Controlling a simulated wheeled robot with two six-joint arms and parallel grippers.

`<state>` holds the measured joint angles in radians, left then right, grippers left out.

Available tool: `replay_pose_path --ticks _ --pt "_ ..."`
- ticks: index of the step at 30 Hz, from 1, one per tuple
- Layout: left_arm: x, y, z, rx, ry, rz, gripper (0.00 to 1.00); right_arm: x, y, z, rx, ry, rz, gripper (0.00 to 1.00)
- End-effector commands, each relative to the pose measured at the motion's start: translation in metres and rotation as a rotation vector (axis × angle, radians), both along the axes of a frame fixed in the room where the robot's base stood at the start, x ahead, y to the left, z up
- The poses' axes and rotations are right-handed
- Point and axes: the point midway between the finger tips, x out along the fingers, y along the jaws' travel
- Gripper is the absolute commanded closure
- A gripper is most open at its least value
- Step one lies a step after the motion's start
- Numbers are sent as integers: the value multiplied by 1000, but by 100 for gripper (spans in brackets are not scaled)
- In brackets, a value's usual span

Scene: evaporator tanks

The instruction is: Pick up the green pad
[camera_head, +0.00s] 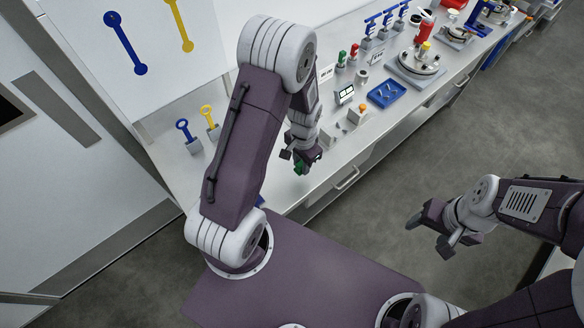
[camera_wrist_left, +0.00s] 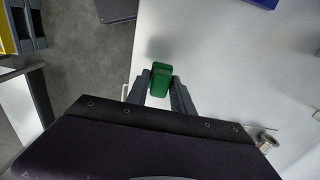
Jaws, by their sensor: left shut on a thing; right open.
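My left gripper (camera_head: 307,155) is over the front edge of the white counter, with its arm coming in from the left. It is shut on the green pad (camera_head: 301,167), which shows as a small green piece at the fingertips. In the left wrist view the green pad (camera_wrist_left: 161,79) sits between the two dark fingers of the left gripper (camera_wrist_left: 161,88). I cannot tell whether the pad touches the counter. My right gripper (camera_head: 428,229) is open and empty over the grey floor, away from the counter.
The white counter (camera_head: 290,189) bears a blue tray (camera_head: 387,94), an orange-topped block (camera_head: 357,115), red and green items, and a round metal device (camera_head: 419,62). The grey floor (camera_head: 400,185) before the counter is clear.

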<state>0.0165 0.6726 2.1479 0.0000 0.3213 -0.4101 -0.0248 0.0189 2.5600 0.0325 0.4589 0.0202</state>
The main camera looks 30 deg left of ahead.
Motion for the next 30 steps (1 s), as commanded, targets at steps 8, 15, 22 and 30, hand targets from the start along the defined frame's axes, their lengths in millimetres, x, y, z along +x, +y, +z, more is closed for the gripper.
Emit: replay_pose_path --ticks 8,15,22,30 --pt "8 -61 35 -1 -4 -5 100 0 0 -15 0 0 0 37" --pt "9 -81 49 0 -1 0 100 0 0 -17 0 0 0 37" --pt "9 -82 50 0 0 1 100 0 0 -16 0 0 0 37" --pt "11 -77 45 -1 -2 14 100 0 0 -22 0 0 0 37"
